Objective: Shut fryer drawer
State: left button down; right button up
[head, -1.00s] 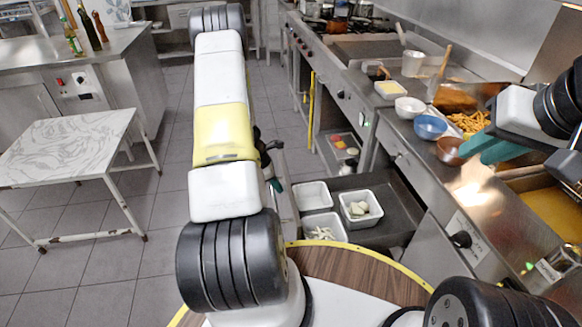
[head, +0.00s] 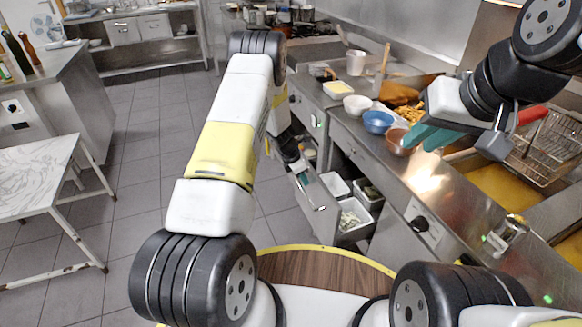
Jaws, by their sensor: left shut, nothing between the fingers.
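The fryer drawer (head: 312,216) sits low under the counter at centre and is partly open, its front panel standing out into the aisle. White containers (head: 335,185) stand inside, one holding pale strips of food; those on the right are partly hidden under the counter edge. My left gripper (head: 302,174) is shut and empty at the drawer's front panel, near its upper edge; I cannot tell whether it touches.
The counter holds a blue bowl (head: 378,122), a white bowl (head: 357,105) and a brown bowl (head: 400,142). Fryer baskets (head: 548,145) stand at right. A marble-topped table (head: 35,175) is at left. The tiled floor between is clear.

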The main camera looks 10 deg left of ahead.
pick_arm(q)
jog(key=w+d, duration=0.6)
jog(key=d, duration=0.4)
jog(key=shift+w, duration=0.15)
jog(key=shift+r, duration=0.1)
